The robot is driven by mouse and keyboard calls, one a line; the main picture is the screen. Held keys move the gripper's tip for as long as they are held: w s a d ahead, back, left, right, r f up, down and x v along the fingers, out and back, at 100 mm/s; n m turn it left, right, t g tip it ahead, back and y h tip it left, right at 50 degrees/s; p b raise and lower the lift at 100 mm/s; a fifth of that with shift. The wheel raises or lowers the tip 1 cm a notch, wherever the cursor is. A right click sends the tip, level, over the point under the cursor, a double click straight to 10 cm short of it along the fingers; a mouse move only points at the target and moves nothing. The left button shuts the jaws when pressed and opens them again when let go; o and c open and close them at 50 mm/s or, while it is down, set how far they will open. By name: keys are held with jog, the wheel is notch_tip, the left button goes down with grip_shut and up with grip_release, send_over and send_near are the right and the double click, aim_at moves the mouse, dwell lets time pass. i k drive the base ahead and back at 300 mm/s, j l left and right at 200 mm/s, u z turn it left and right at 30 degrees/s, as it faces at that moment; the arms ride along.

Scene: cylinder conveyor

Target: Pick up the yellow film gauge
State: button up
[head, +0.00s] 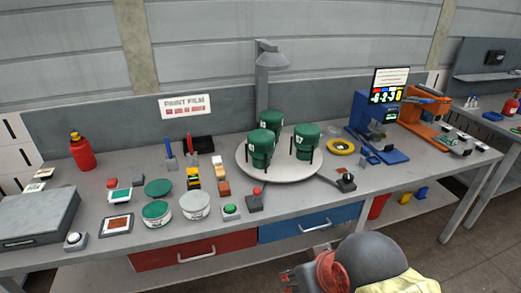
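A flat yellow ring with a grey centre (341,146) lies on the workbench, just right of the round white turntable (250,171). A small yellow-and-black block (193,179) stands left of the turntable. I cannot tell for certain which of these is the film gauge; the yellow ring looks like a round gauge. Part of my arm, with a dark grey rounded link and a red part, shows at the bottom edge. My gripper (290,279) is probably the dark part at its left end, low in front of the bench and well away from both yellow things. Its fingers are not clear.
Three green containers (261,149) stand on the turntable below a grey lamp. A blue device (368,117) and an orange one (427,107) stand at the right. Tins, buttons and small blocks crowd the left. Drawers (192,254) line the bench front.

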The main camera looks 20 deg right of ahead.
aim_at(193, 175)
jog(key=i+j, duration=0.7)
jog(key=i, duration=0.2)
jog(key=i+j, duration=0.15)
jog(key=i, duration=0.2)
jog(key=i+j, duration=0.15)
jog(key=i, duration=0.25)
